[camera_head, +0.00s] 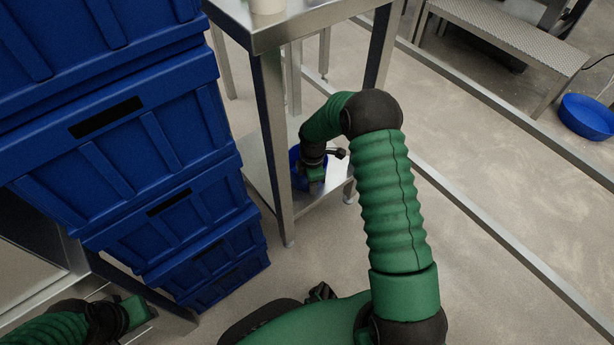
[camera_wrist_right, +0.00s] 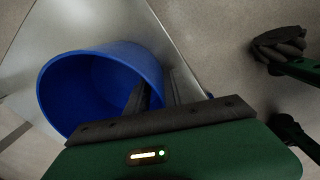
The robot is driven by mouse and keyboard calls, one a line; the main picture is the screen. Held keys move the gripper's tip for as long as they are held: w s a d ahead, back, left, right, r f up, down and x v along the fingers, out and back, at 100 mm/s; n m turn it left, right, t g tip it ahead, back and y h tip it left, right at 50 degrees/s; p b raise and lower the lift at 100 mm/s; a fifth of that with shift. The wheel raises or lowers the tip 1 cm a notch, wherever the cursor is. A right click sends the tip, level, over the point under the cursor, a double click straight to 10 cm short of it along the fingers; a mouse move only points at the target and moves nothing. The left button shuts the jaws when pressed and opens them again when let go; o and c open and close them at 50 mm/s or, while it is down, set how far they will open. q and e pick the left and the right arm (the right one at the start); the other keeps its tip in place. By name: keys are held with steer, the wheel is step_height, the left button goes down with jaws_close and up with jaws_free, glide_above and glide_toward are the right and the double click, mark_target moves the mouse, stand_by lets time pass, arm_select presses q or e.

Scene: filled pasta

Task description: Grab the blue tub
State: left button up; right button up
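The blue tub (camera_head: 294,160) is round and stands on the lower shelf of the steel table, partly hidden behind my right gripper (camera_head: 314,174). In the right wrist view the tub (camera_wrist_right: 75,95) looks open at the top and empty. There my right gripper (camera_wrist_right: 158,92) has one dark finger inside the tub and the other outside, with the wall between them. A gap shows between the inner finger and the wall, so the gripper looks open. My left gripper (camera_head: 136,312) is low at the left, far from the tub; its fingers are unclear.
Stacked blue crates (camera_head: 150,150) stand left of the steel table (camera_head: 275,35). A table leg (camera_head: 272,140) is close to my right gripper. A white container (camera_head: 267,5) sits on the tabletop. Another blue tub (camera_head: 587,117) is on the floor at far right, beyond a metal rail (camera_head: 500,230).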

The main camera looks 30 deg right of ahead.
steer(key=shift+f, duration=0.15)
steer(key=shift+c, duration=0.3)
jaws_close()
stand_by(1.1)
